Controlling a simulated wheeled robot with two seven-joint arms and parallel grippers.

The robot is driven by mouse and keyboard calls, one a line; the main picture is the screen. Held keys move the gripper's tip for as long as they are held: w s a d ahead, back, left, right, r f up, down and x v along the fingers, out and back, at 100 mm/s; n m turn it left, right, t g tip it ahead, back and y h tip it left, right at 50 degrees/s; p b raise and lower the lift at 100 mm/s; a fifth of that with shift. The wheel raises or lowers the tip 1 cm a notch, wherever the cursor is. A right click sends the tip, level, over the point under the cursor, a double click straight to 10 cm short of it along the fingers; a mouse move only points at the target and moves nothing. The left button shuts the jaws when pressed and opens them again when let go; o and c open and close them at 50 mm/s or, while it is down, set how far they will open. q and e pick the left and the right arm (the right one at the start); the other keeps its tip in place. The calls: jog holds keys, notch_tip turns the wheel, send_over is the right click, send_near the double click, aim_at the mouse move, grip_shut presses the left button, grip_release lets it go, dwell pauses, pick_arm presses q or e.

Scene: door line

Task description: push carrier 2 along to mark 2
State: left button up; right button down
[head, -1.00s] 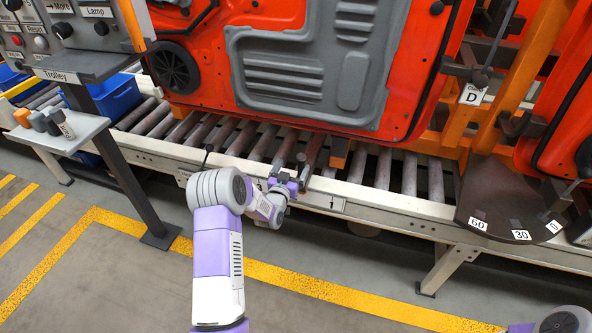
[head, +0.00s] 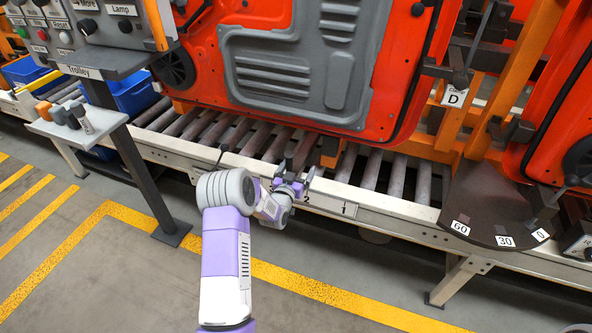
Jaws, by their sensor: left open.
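A carrier with an orange frame (head: 478,100) and a D label (head: 454,97) holds a red and grey door panel (head: 300,65) over the rollers; no number is readable on it. My left gripper (head: 298,180) is open at the rail's top edge, below the door, beside a dark upright piece near an orange foot (head: 330,153). I cannot tell whether it touches them. My right gripper is out of view.
A brown plate marked 60, 30 and 0 (head: 490,205) juts out at right, near another red door (head: 560,120). A control panel (head: 110,30) and small shelf (head: 75,125) stand at left. Blue bins (head: 138,93) sit behind. The floor in front is clear, with yellow lines.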

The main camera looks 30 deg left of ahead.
pick_arm(q)
jog(key=shift+o, duration=1.4)
jog(key=shift+w+d, duration=0.3)
jog(key=shift+d, duration=0.45)
jog(key=v, duration=1.1)
jog(key=shift+a+r, duration=0.35)
jog(key=shift+r, duration=0.05)
jog(key=shift+s, duration=0.1)
jog(key=s+d+f+g+h+p, duration=0.35)
jog(key=d+f, duration=0.25)
jog(key=d, duration=0.2)
jog(key=s+d+f+g+h+p, duration=0.25)
jog(key=d+f+g, duration=0.3)
jog(key=d, duration=0.35)
jog(key=s+d+f+g+h+p, duration=0.1)
jog(key=s+d+g, duration=0.3)
jog(key=s, duration=0.5)
jog(key=s+d+f+g+h+p, duration=0.1)
jog(key=s+d+g, duration=0.3)
jog(key=s+d, duration=0.4)
jog(key=shift+s+d+f+h+p, duration=0.35)
jog(key=shift+s+p, duration=0.1)
jog(key=shift+p, duration=0.25)
